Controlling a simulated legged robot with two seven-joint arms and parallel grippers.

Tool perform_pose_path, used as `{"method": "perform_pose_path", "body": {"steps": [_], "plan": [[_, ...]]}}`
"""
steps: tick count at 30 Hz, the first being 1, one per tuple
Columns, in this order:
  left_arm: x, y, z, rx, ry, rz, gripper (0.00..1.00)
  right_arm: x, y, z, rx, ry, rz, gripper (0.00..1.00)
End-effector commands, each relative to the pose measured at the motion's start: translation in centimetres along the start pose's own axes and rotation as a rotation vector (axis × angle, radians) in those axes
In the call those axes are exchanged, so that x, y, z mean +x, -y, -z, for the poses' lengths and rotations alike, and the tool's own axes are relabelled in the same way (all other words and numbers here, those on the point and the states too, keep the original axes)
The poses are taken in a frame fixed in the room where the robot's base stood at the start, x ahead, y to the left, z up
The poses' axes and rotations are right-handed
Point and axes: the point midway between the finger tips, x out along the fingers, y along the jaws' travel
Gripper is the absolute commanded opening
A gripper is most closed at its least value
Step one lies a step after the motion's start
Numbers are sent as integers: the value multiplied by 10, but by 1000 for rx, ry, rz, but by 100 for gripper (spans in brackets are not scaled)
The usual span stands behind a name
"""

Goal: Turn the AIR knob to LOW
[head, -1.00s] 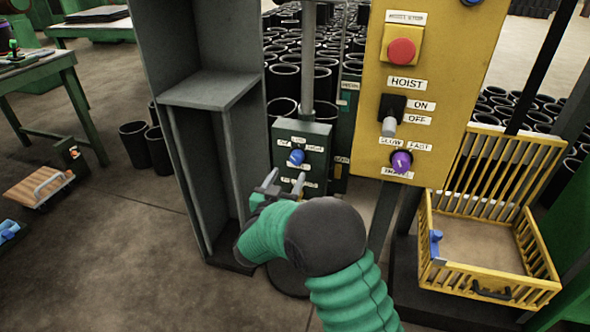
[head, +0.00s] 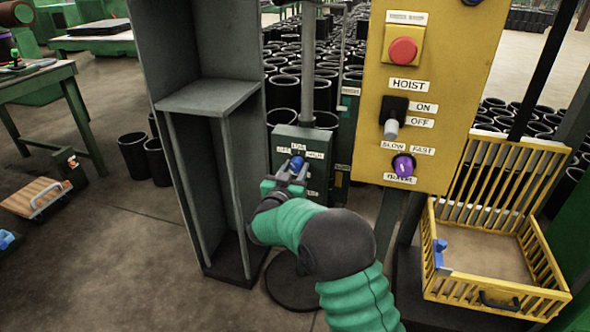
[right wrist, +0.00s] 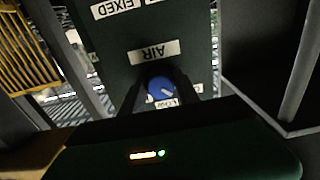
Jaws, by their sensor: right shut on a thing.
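The AIR knob (head: 296,163) is a blue round knob on a dark green control box (head: 318,142) on a grey post. White labels sit around it, too small to read fully in the head view. In the right wrist view the blue knob (right wrist: 160,88) appears upside down near an AIR label (right wrist: 153,52), with a white pointer line and a partly hidden label beside it. My right gripper (head: 292,172) is shut on the knob, with one dark finger on each side of it in the right wrist view (right wrist: 162,92). My left gripper is not in view.
A yellow hoist panel (head: 440,60) with a red button, a lever and a purple knob (head: 403,166) stands right of the box. A grey open cabinet (head: 210,93) stands close on the left. A yellow crate (head: 490,297) is at the right.

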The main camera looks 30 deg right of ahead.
Motion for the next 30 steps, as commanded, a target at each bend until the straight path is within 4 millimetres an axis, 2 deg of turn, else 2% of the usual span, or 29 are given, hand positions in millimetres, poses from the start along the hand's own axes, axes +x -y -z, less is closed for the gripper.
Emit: {"method": "perform_pose_path", "body": {"steps": [1, 4, 17, 30], "plan": [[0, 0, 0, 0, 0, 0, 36, 0, 0, 0, 0, 0, 1, 13], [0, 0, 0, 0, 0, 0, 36, 0, 0, 0, 0, 0, 1, 0], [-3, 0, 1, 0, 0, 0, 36, 0, 1, 0, 79, 1, 2, 0], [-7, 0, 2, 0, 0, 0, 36, 0, 2, -1, 421, 3, 1, 0]]}}
